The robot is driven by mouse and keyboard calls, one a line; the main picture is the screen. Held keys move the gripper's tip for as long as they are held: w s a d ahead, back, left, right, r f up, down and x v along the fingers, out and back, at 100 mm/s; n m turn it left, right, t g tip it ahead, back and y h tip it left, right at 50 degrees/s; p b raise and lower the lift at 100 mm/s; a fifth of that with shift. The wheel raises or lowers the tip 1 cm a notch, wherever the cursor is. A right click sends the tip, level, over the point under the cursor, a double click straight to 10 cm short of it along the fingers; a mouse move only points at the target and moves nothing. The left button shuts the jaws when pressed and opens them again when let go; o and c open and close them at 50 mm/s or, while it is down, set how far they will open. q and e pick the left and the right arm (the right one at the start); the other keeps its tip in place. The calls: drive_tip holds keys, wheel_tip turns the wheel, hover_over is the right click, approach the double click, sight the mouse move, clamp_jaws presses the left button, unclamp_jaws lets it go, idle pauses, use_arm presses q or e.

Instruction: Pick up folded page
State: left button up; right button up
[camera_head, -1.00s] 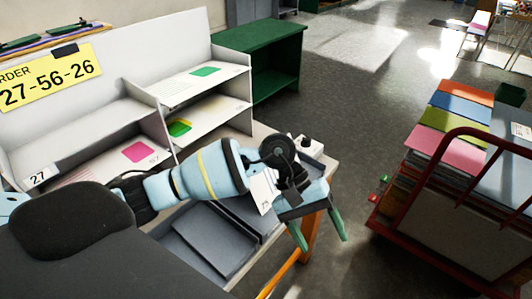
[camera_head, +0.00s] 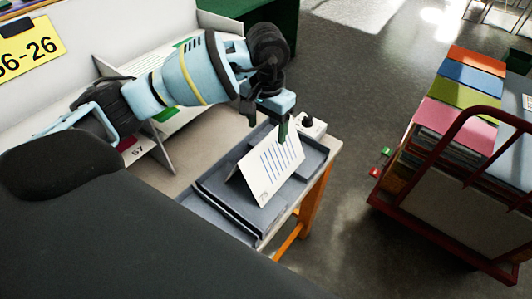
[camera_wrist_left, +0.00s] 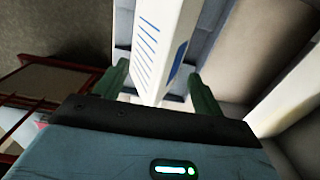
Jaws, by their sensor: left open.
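The folded page (camera_head: 267,172) is white with blue lines and stands like a tent in a grey tray (camera_head: 228,222) on the table. My left gripper (camera_head: 284,128) is at the page's top right edge, pointing down; one green finger shows clearly there. In the left wrist view the gripper (camera_wrist_left: 160,88) is open, with a green finger on each side of the folded page (camera_wrist_left: 163,42). Whether either finger touches the page I cannot tell. My right gripper is not in view.
A small white device with a black knob (camera_head: 312,127) sits close behind the tray at the table corner. White shelves (camera_head: 150,45) stand at the back left. A red cart (camera_head: 440,200) with coloured stacks stands right, across clear floor.

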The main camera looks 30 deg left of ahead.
sight(266, 138)
use_arm(q)
drive_tip(key=shift+w+a+f+p, duration=0.1)
drive_tip(key=shift+w+f+p, duration=0.1)
drive_tip(key=shift+f, duration=1.4)
drive_tip(key=shift+w+a+f+p, duration=0.1)
drive_tip(key=shift+f+p, duration=0.1)
drive_tip(key=shift+f, duration=1.35)
clamp_jaws()
